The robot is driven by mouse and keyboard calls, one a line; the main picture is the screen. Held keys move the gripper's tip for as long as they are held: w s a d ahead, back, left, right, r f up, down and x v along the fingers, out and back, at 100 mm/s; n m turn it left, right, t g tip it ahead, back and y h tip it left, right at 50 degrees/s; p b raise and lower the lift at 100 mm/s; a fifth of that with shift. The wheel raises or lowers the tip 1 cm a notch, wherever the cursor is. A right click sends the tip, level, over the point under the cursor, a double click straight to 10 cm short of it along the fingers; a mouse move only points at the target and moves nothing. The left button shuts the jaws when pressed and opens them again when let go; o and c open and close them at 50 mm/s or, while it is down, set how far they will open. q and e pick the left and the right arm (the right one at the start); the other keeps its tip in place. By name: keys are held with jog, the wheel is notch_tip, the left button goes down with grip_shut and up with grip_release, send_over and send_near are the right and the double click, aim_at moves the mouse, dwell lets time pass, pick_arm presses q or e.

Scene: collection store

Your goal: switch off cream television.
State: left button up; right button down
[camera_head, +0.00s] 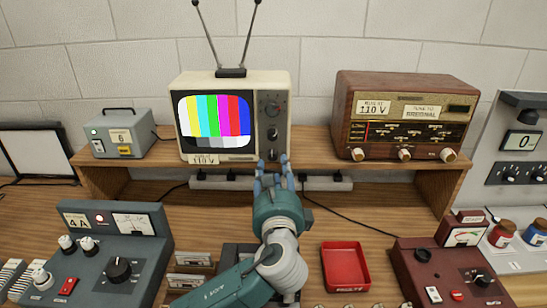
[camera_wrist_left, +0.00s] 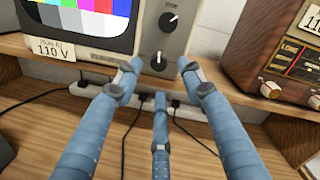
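The cream television (camera_head: 277,88) stands on the wooden shelf, its screen (camera_head: 214,116) lit with colour bars. Dark knobs sit on the panel right of the screen. In the left wrist view the television (camera_wrist_left: 187,22) shows an upper knob (camera_wrist_left: 168,21) and a lower knob (camera_wrist_left: 159,59). My left gripper (camera_head: 272,166) is in front of the panel's lower edge. In the left wrist view its blue fingers (camera_wrist_left: 159,78) are spread, with nothing between them. The lower knob shows just beyond the fingertips; I cannot tell whether they touch the television. My right gripper is not in view.
A wooden radio (camera_head: 403,117) stands right of the television, a small grey-green box (camera_head: 120,134) left of it. A white power strip (camera_head: 326,183) with cables lies under the shelf. Control boxes (camera_head: 118,253) and a red tray (camera_head: 345,267) are on the bench.

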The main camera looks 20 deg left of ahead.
aim_at(273, 158)
pick_arm(q)
jog(key=x, duration=0.3)
jog(key=shift+w+a, duration=0.1)
jog(key=shift+w, duration=0.05)
jog(key=shift+w+a+f+p, duration=0.1)
jog(key=shift+w+a+p, duration=0.1)
jog(key=shift+w+p, duration=0.3)
jog(key=shift+w, duration=0.15)
jog(key=shift+c, duration=0.5)
grip_shut()
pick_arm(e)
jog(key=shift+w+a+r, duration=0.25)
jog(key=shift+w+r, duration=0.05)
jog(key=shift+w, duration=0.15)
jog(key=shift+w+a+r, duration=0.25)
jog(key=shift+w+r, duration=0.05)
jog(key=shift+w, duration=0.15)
